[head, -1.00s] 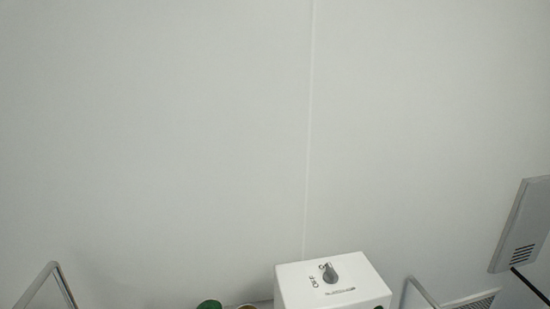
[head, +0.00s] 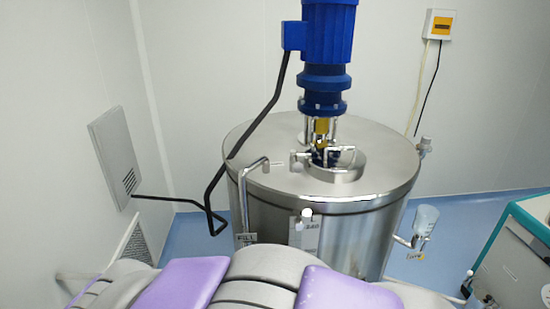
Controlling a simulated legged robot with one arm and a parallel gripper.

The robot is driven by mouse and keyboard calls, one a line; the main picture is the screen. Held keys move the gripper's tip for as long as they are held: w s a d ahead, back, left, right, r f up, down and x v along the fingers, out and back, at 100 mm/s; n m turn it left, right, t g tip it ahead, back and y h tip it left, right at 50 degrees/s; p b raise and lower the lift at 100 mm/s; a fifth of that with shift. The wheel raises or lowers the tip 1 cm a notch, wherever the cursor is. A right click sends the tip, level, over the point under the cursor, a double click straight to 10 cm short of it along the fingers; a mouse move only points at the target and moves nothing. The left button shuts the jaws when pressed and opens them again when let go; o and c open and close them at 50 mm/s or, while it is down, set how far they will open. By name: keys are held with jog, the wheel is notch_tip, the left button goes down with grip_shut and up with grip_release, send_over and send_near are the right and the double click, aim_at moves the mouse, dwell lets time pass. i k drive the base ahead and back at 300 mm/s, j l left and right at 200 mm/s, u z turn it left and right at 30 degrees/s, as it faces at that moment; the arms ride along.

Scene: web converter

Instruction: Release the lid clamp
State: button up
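A steel tank (head: 255,210) stands ahead of me in the head view, with a flat round lid (head: 380,160) on top. A smaller raised round hatch (head: 335,172) sits on the lid in front of the mixer shaft. A small metal fitting (head: 300,157) with a thin bar shows at the hatch's left edge. I cannot tell for sure whether it is the lid clamp or whether it is fastened. Grey and purple parts of my own body fill the bottom of the view. My gripper is not in view.
A blue motor (head: 325,45) with a black cable (head: 262,115) rises from the lid. A bent pipe (head: 243,185) stands at the tank's left front. A clear container (head: 424,222) is at its right. A teal-edged machine (head: 520,240) stands right. Blue floor (head: 460,215) shows between.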

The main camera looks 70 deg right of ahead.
aim_at(298, 167)
jog(key=j+z, duration=0.1)
jog(key=z, duration=2.5)
